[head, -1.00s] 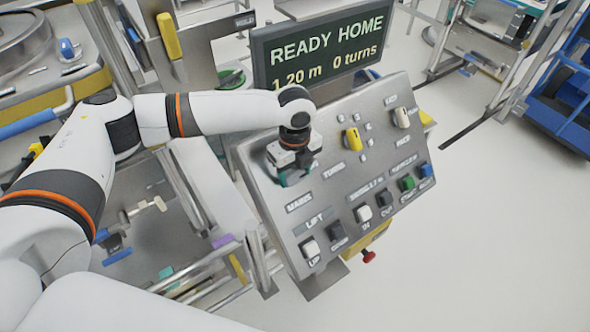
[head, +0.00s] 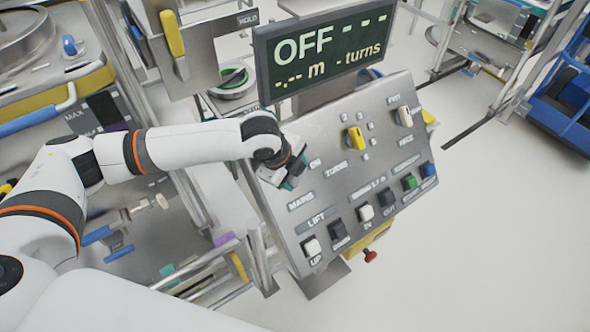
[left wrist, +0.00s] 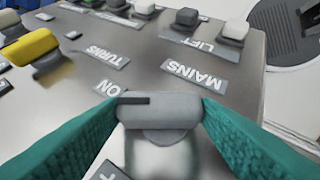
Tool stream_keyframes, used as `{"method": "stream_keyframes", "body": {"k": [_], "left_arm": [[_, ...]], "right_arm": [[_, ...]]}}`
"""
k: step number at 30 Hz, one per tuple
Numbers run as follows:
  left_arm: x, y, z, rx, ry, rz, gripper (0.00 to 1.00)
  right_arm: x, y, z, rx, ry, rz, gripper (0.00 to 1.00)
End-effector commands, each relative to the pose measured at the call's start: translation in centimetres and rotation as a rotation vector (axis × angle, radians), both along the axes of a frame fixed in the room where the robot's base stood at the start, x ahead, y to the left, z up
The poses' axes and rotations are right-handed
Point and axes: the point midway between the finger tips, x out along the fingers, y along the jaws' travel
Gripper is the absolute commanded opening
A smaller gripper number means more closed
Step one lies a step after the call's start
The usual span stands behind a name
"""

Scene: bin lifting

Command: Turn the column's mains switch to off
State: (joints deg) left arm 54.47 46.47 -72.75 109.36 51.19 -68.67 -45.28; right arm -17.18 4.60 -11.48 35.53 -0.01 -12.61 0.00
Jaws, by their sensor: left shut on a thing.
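The control panel (head: 330,200) is a tilted grey metal plate with knobs and push buttons. The mains switch (left wrist: 158,110) is a grey knob with a dark pointer line, near the MAINS label (left wrist: 195,75) and the ON label (left wrist: 107,88). My left gripper (head: 285,178) is at the panel's upper left and hides the switch in the head view. In the left wrist view its teal fingers (left wrist: 160,112) close on the knob from both sides. The display (head: 325,50) above the panel reads OFF with dashes. My right gripper is in neither view.
A yellow turns knob (head: 355,138) and a white knob (head: 404,116) stand right of my left gripper. Several push buttons, including a green one (head: 409,183), line the lower panel. A red knob (head: 370,255) hangs below it.

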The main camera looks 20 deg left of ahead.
Motion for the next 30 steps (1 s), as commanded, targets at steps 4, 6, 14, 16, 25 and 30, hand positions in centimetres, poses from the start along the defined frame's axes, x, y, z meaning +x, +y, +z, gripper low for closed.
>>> {"method": "stream_keyframes", "body": {"k": [4,6,14,16,25,30], "left_arm": [[-0.4,0.1,-0.3,-0.068,-0.084,0.088,0.34],[-0.5,0.2,-0.4,-0.098,-0.123,0.13,0.34],[-1.0,0.1,-0.9,-0.217,-0.271,0.289,0.34],[-1.1,0.1,-1.0,-0.248,-0.312,0.332,0.34],[-1.4,0.0,-1.4,-0.372,-0.469,0.503,0.34],[-1.5,0.0,-1.4,-0.424,-0.539,0.577,0.34]], "right_arm": [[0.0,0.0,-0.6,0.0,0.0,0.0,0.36],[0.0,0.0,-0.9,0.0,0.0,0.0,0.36],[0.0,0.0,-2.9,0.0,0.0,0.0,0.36],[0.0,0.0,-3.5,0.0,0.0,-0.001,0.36],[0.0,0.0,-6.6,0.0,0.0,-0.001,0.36],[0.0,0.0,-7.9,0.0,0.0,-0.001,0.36]]}}
